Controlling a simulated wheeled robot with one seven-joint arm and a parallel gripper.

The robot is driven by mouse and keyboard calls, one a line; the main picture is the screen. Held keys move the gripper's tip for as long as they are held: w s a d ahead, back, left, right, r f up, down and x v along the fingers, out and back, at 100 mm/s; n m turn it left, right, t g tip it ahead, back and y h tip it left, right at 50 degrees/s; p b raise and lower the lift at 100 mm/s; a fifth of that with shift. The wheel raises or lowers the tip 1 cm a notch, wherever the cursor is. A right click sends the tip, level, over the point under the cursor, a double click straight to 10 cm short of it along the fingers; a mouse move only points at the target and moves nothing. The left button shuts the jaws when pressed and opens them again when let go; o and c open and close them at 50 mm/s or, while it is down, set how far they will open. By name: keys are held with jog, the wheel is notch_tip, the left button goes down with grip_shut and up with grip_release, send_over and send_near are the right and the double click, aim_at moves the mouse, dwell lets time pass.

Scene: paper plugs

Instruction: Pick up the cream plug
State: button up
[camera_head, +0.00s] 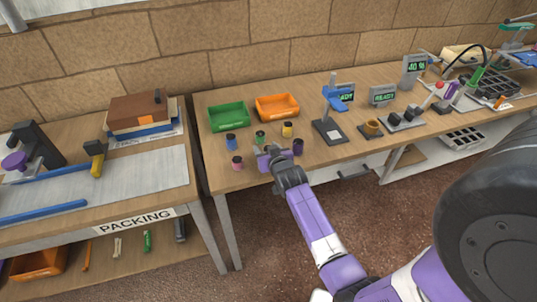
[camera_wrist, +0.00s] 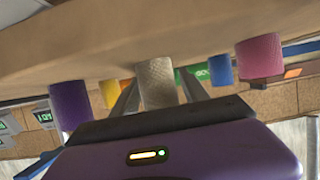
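The cream plug (camera_wrist: 156,82) stands upright on the table, in the middle of the wrist view, which is upside down. My gripper (camera_wrist: 158,85) is open, with one finger on each side of the cream plug. A small gap shows at the right finger; I cannot tell whether the left finger touches. In the head view my gripper (camera_head: 268,155) is low over the front of the table, and I cannot make out the cream plug there.
Close by stand a pink plug (camera_head: 237,163), a blue plug (camera_head: 231,142), a green plug (camera_head: 260,137), a yellow plug (camera_head: 287,129) and a purple plug (camera_head: 298,147). Behind are a green tray (camera_head: 228,116) and an orange tray (camera_head: 277,106). A blue-headed stand (camera_head: 328,130) is to the right.

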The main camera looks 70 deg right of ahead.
grip_shut()
jog(key=shift+r, duration=0.15)
